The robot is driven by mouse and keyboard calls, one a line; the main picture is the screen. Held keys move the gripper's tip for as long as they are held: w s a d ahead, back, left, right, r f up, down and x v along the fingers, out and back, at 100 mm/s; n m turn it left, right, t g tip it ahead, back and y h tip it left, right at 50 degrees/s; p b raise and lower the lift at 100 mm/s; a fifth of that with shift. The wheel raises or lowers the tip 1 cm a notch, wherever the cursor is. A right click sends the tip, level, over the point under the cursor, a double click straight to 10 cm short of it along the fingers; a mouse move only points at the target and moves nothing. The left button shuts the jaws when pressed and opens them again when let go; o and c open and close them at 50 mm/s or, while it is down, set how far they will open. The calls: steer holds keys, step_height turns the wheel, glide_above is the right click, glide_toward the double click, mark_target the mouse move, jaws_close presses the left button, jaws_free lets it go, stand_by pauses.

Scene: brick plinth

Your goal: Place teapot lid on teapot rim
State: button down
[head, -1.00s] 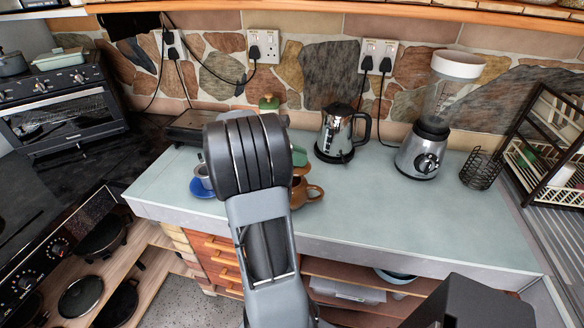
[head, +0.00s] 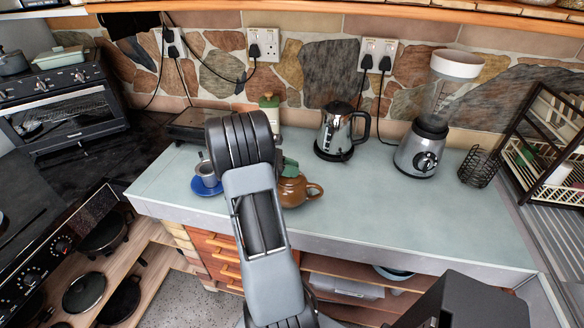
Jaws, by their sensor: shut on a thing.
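The brown teapot (head: 297,192) stands on the pale counter in the head view, its handle to the right. My arm covers its left side. The teapot lid (head: 290,173), a small brown piece, shows at the top of the teapot, partly hidden. My gripper (head: 290,166) is mostly hidden behind my arm; a greenish-grey part of it shows just above the lid. It is shut on the lid, at or very close to the rim. I cannot tell whether the lid touches the rim or is centred on it.
A kettle (head: 334,132), a blender (head: 423,145) and a wire basket (head: 479,167) stand behind and right. A green-topped jar (head: 269,103) is at the back. The counter's right front (head: 410,215) is clear.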

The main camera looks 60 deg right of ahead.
steer(key=c, duration=1)
jaws_free()
steer(key=shift+c, duration=0.2)
steer(key=b+v, duration=0.2)
steer(key=v, duration=1)
steer(key=s+a+m+t+y, duration=0.2)
steer(key=a+t, duration=0.5)
steer(key=a, duration=0.9)
steer(key=s+a+m+t+y, duration=0.3)
steer(key=a+t, duration=0.5)
steer(key=a, duration=0.8)
steer(key=shift+s+a+r+m+t+y, duration=0.15)
steer(key=shift+s+r+m+t+y, duration=0.2)
steer(key=shift+m+y, duration=0.7)
